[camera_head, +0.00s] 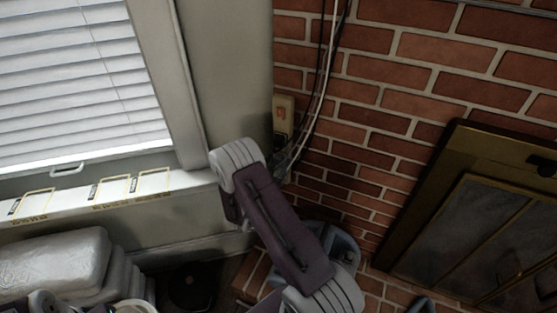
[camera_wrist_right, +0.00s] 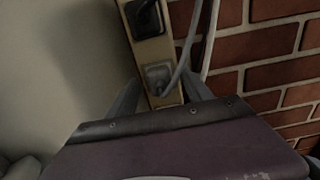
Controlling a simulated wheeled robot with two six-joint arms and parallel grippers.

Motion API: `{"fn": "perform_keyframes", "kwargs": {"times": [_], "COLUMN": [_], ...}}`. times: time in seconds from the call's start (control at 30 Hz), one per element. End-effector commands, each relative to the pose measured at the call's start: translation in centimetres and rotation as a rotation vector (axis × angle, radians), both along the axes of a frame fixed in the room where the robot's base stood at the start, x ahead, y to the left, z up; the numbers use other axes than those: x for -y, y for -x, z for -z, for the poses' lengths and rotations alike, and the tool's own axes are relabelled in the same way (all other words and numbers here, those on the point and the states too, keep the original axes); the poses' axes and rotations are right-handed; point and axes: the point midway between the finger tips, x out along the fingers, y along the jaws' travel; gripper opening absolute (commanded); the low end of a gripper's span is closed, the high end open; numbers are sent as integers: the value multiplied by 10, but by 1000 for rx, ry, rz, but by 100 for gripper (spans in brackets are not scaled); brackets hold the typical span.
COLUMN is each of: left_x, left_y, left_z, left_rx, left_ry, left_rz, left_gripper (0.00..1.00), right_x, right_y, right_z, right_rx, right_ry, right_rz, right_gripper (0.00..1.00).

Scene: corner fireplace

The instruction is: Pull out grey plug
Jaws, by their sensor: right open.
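The grey plug (camera_wrist_right: 158,78) sits in the lower part of a beige power strip (camera_wrist_right: 170,48) in the right wrist view, with a grey cord rising from it. A black plug (camera_wrist_right: 146,18) is in the strip above it. In the head view the strip (camera_head: 283,108) stands in the corner by the brick wall; I cannot make out the grey plug there. My right gripper (camera_wrist_right: 160,92) is open, one finger on each side of the strip's lower end around the grey plug. Contact cannot be told. My left gripper is not clearly visible.
Black and white cables (camera_head: 322,85) hang along the brick wall (camera_head: 380,100) beside the strip. A window with blinds (camera_head: 75,80) and a sill (camera_head: 120,188) is at left. White stacked bags (camera_head: 55,262) lie below it. A brass-framed fireplace door (camera_head: 460,170) is at right.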

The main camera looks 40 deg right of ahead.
Motion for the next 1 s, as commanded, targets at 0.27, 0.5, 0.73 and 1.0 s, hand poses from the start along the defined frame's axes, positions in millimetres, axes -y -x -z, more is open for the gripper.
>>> {"fn": "perform_keyframes", "kwargs": {"times": [0.27, 0.5, 0.73, 1.0], "left_x": [0, 0, 0, 0], "left_y": [0, 0, 0, 0], "left_z": [0, 0, -1, -2], "left_rx": [0, 0, 0, 0], "left_ry": [0, 0, 0, 0], "left_rz": [0, 0, 0, 0], "left_gripper": [0, 0, 0, 0], "right_x": [0, 0, -7, -17], "right_y": [0, 0, 3, 8], "right_z": [0, 0, 0, 0], "right_rx": [0, 0, 0, 0], "right_ry": [0, 0, 0, -1], "right_rz": [0, 0, -2, -2], "right_gripper": [22, 0, 0, 0]}}
